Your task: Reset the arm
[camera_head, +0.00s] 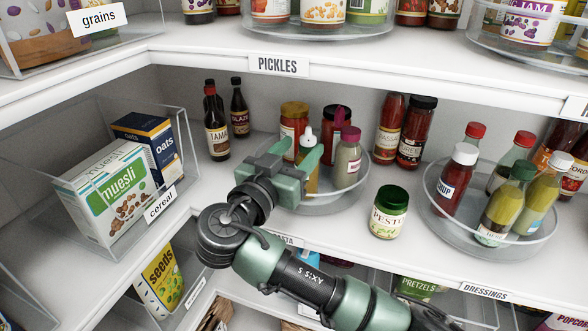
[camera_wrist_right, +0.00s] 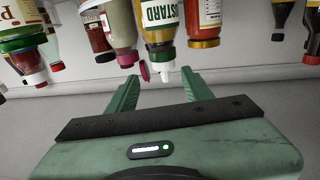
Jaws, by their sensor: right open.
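My right gripper (camera_head: 292,148) is open in front of the middle turntable (camera_head: 330,200) on the middle shelf. In the right wrist view its two green fingers (camera_wrist_right: 160,92) are spread with nothing between them. A mustard bottle (camera_wrist_right: 160,30) with a white tip stands just beyond the fingertips; in the head view the gripper partly hides this bottle (camera_head: 312,180). A bottle with a purple cap (camera_head: 348,158) stands to its right on the turntable. My left gripper is not in view.
A pesto jar (camera_head: 389,212) stands alone on the shelf right of my gripper. A turntable of dressings (camera_head: 490,235) is further right. A clear bin (camera_head: 150,215) with cereal boxes is at left. The upper shelf edge (camera_head: 330,72) runs above my gripper.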

